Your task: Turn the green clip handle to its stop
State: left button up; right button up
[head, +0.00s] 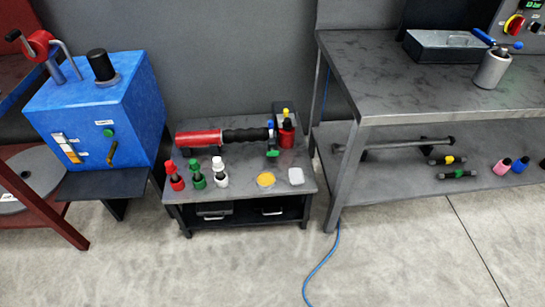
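A small green part (272,152) sits at the right end of the red and black cylindrical tool (227,136) on the low grey table; it may be the clip handle, but it is too small to tell its shape or angle. A blue part shows just above it. A green knob (108,133) is on the front of the blue machine (130,115) at the left, above a dark, yellow-tipped lever (112,152). Neither of my grippers is in view, and nothing touches these parts.
Red, green and white-topped bottles (221,172), a yellow disc (266,180) and a pale block (296,176) stand at the low table's (245,185) front. A red can (287,136) is beside the tool. A tall workbench (375,75) stands right. A blue cable (322,265) crosses open floor.

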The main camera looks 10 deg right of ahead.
aim_at(272, 152)
jog(key=i+l+u, duration=0.15)
jog(key=i+l, duration=0.2)
jog(key=i+l+u, duration=0.15)
jog(key=i+l, duration=0.15)
jog(key=l, duration=0.2)
